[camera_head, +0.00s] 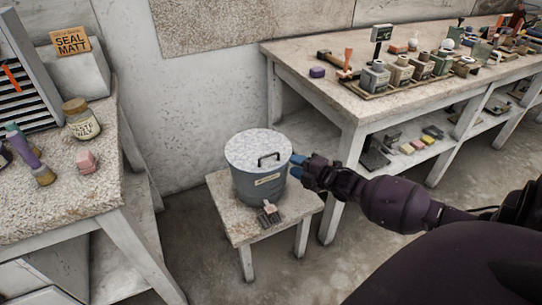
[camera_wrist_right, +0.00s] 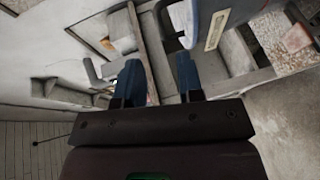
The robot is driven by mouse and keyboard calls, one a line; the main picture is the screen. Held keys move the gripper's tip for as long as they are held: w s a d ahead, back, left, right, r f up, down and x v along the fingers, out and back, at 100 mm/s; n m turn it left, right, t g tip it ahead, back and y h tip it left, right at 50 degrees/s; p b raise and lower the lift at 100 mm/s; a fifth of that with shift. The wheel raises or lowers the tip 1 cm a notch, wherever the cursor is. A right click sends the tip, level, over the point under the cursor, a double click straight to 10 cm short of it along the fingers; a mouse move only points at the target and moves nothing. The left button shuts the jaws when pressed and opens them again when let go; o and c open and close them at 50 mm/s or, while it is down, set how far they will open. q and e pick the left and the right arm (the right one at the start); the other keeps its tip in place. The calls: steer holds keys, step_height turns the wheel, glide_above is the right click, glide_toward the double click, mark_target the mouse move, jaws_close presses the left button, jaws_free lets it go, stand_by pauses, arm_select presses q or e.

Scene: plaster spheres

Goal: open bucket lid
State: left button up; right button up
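A grey-blue bucket (camera_head: 258,186) stands upright on a small stool. Its speckled pale lid (camera_head: 248,147) sits on top, with a dark handle (camera_head: 269,158) raised on it. The bucket also shows in the right wrist view (camera_wrist_right: 208,14), at the top, with its label. My right gripper (camera_head: 298,166) is just right of the bucket near the lid's edge, and I cannot tell whether it touches. In the right wrist view its blue fingers (camera_wrist_right: 161,76) are apart, with nothing held between them. My left gripper is not in view.
A workbench (camera_head: 345,108) with several tools and jars stands at the right. A table (camera_head: 60,205) with a jar (camera_head: 82,122) and a pink block (camera_head: 86,161) is at the left. Bare floor lies in front of the stool.

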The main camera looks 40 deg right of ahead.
mark_target(271, 155)
steer(key=b+x, duration=0.1)
steer(key=x, duration=0.3)
steer(key=b+x, duration=0.1)
steer(key=x, duration=0.4)
steer(key=shift+w+a+f+b, duration=0.1)
steer(key=shift+w+f+b, duration=0.05)
steer(key=shift+f+b, duration=0.15)
steer(key=shift+w+a, duration=0.1)
steer(key=shift+w, duration=0.4)
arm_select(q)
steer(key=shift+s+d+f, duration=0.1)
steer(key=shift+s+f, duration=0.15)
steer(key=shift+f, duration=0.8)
arm_select(e)
steer(key=shift+w+r, duration=0.15)
steer(key=shift+w, duration=0.05)
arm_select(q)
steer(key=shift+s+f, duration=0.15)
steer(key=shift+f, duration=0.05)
arm_select(e)
jaws_close()
